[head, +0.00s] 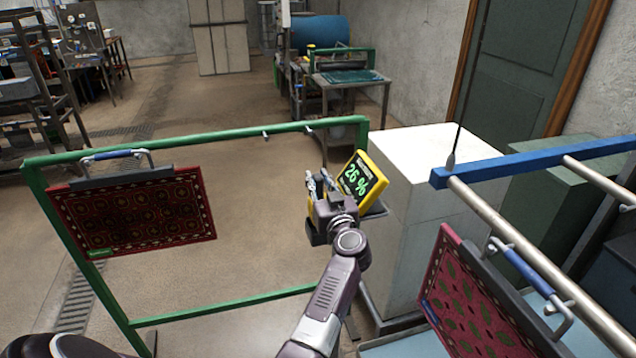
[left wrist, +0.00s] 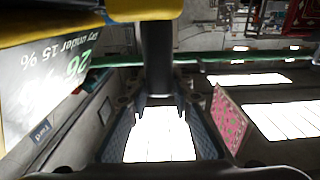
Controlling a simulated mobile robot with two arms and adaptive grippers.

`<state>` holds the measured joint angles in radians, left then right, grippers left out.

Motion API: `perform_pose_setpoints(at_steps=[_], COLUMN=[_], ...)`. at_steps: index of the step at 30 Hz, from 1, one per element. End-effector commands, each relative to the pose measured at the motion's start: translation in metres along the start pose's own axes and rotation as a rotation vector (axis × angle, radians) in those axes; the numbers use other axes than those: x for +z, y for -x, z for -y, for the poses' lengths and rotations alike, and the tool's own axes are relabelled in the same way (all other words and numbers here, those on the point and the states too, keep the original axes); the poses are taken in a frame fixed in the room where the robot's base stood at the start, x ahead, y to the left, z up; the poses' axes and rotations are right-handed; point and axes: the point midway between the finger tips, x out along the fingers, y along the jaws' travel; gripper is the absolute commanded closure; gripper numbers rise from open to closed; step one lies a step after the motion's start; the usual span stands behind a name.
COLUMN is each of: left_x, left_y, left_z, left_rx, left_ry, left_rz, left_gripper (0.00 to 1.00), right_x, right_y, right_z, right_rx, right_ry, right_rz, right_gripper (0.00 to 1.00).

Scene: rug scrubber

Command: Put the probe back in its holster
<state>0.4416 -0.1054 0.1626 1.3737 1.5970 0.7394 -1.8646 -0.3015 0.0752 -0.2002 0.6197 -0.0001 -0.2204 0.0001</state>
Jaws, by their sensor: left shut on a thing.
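My left gripper (head: 322,190) is shut on the probe, in front of the yellow meter (head: 362,180) with the green 26 % reading. In the left wrist view the probe shows as a black shaft (left wrist: 158,60) under a yellow part, between the fingers of the left gripper (left wrist: 160,105). The meter's display (left wrist: 60,75) is close on the left there, reading 26 and "Dry under 15 %". In the head view the probe is mostly hidden by the gripper. I cannot make out the holster clearly. My right gripper is not in view.
A green frame (head: 240,134) stands ahead, with a red patterned rug (head: 130,215) hanging at its left. Another rug (head: 470,295) hangs from a rail at the right. A white box-like block (head: 430,165) stands behind the meter. Inside the green frame is open space.

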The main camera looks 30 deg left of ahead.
Motion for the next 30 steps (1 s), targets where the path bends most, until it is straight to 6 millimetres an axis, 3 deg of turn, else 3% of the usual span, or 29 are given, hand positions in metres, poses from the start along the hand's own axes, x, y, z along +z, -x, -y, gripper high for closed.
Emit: perform_pose_setpoints(at_steps=[15,29,30], left_x=[0.047,0.055,0.055], left_y=[0.002,0.002,0.002], left_z=[0.000,0.000,0.000], left_rx=[0.000,0.000,0.000], left_ry=[-0.001,0.000,0.000], left_rz=[-0.002,-0.002,-0.002], left_gripper=[1.00,1.00,0.76], right_x=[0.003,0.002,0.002], right_y=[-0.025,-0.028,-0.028], right_z=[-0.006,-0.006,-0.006], right_rx=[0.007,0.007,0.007], right_ry=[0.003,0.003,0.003], right_rz=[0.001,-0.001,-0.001], right_gripper=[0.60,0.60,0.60])
